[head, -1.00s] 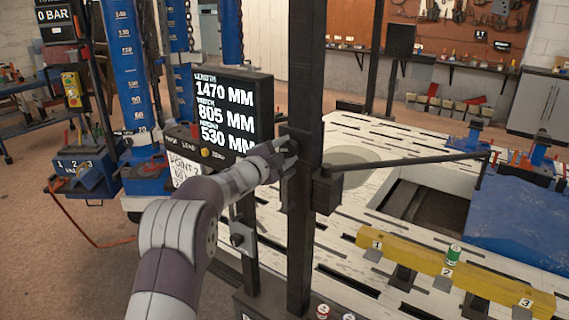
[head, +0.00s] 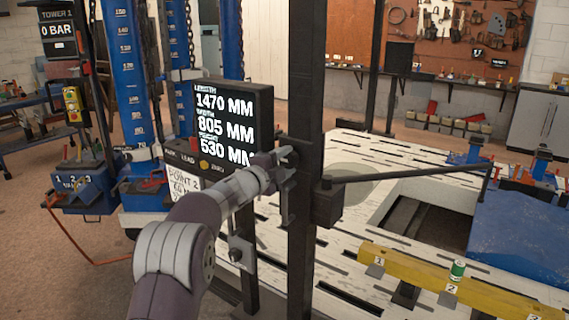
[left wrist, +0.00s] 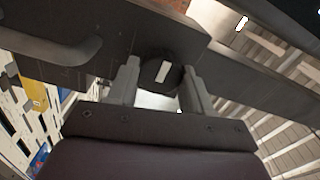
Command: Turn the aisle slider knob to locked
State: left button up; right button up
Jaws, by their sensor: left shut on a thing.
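The slider knob shows in the left wrist view as a dark round knob (left wrist: 150,64) with a white mark, on a dark metal bar. My left gripper (left wrist: 162,88) has one finger on each side of the knob and is shut on it. In the head view my left gripper (head: 284,156) is at the side of the dark upright post (head: 306,90); the fingers and post mostly hide the knob there. I cannot read any locked label. My right gripper is not in view.
A measurement display (head: 225,125) stands just left of the post. A dark arm (head: 410,170) reaches right from a block on the post over the white slotted bench (head: 345,255). A yellow numbered beam (head: 415,270) lies on the bench. Blue towers stand at the left.

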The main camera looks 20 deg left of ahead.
pick_arm(q)
jog(key=o, duration=1)
jog(key=shift+o, duration=0.2)
jog(key=shift+s, duration=0.1)
jog(key=b+v, duration=0.2)
jog(key=v, duration=1)
jog(key=shift+s, duration=0.25)
jog(key=shift+a, duration=0.1)
